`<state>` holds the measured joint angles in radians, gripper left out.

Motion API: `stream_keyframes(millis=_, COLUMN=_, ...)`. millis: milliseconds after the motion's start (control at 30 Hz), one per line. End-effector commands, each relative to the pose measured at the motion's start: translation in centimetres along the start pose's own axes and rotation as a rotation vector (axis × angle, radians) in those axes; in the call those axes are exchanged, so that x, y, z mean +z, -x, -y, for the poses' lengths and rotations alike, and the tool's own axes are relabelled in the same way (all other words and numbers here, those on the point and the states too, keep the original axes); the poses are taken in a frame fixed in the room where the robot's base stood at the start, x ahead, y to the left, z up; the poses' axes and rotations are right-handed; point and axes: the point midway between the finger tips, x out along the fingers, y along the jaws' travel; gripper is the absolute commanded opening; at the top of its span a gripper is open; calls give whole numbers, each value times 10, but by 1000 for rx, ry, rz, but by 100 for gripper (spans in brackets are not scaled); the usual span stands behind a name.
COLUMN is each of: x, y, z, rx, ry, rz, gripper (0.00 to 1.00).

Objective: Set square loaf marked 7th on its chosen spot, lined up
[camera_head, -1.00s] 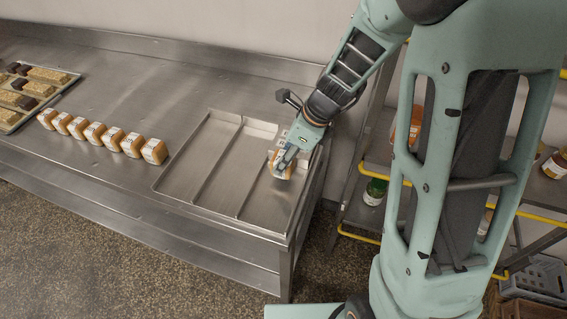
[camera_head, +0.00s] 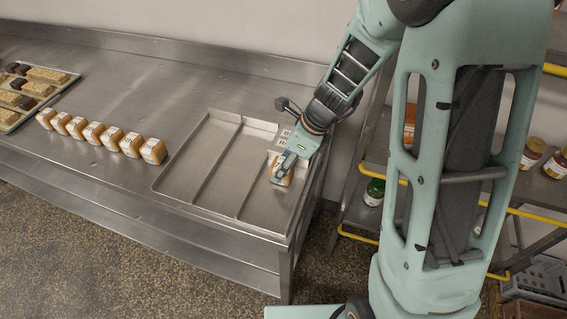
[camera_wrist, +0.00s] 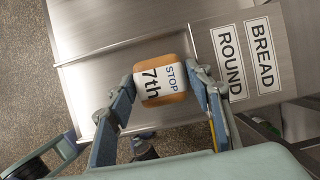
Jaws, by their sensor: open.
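In the head view the loaf (camera_head: 280,176) is in the right-hand lane of the steel tray (camera_head: 222,212), partly hidden by my gripper (camera_head: 284,164). The loaf looks roughly square to the labels in the wrist view.
Labels reading "ROUND" (camera_wrist: 229,63) and "BREAD" (camera_wrist: 258,55) lie behind the loaf. Similar loaves (camera_head: 95,131) stand in a row left of the tray. A pastry tray (camera_head: 30,100) is farther left. A shelf rack (camera_head: 352,205) with jars stands right. The tray's other lanes are empty.

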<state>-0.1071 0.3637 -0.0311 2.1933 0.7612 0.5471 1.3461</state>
Motion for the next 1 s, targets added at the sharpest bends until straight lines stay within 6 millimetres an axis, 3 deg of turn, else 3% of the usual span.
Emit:
stream_keyframes(millis=533, x=1, y=104, z=1, rx=-5, ry=1, rz=2, gripper=47)
stream_keyframes(millis=700, x=0, y=119, z=0, rx=-2, ry=0, rz=1, gripper=47)
stream_keyframes(millis=1000, x=0, y=121, z=0, rx=0, ry=0, rz=0, gripper=47)
